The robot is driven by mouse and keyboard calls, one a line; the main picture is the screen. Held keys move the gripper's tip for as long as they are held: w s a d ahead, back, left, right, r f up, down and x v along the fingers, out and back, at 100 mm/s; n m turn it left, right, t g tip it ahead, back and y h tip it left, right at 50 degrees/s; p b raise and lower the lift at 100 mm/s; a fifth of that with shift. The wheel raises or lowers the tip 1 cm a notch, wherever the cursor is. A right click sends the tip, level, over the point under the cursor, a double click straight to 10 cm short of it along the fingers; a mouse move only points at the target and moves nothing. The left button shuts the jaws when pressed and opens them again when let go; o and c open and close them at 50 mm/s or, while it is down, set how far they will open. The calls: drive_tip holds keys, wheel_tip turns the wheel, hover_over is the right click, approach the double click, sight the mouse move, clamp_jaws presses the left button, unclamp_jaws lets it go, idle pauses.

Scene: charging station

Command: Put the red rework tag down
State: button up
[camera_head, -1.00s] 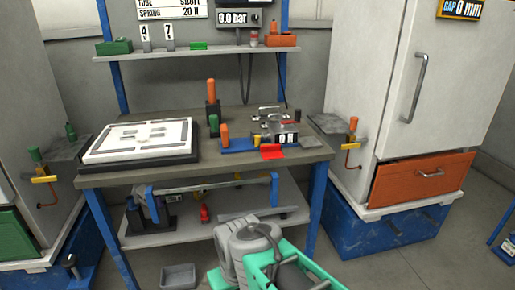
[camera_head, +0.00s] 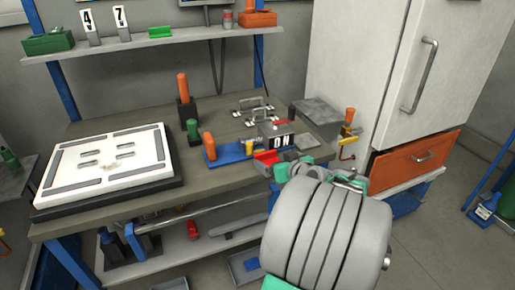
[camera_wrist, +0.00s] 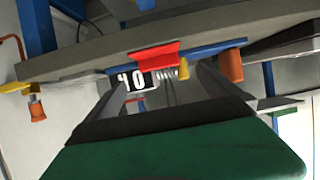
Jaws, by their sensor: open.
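A red angled piece (camera_head: 266,161) sits at the front of the blue fixture (camera_head: 230,153) near the bench's front edge. It is the likeliest red rework tag, but I cannot make out a tag shape or writing. In the wrist view the red piece (camera_wrist: 152,58) lies ahead of my gripper (camera_wrist: 165,88), whose two grey fingers are apart. I see nothing held between them. In the head view my grey wrist hides most of the gripper, close to the bench's front right corner. I cannot tell whether a finger touches the red piece.
A white panel (camera_head: 108,158) on a dark base fills the bench's left. An orange-handled tool (camera_head: 184,92), a green piece (camera_head: 193,130) and a counter block (camera_head: 277,133) stand near the fixture. A grey side ledge (camera_head: 316,110) and a white cabinet (camera_head: 400,70) are at right.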

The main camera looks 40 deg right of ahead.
sight(266, 154)
drive_tip(key=x, duration=0.7)
drive_tip(key=shift+w+d, duration=0.2)
drive_tip(key=shift+w, duration=0.05)
drive_tip(key=c, duration=1.5)
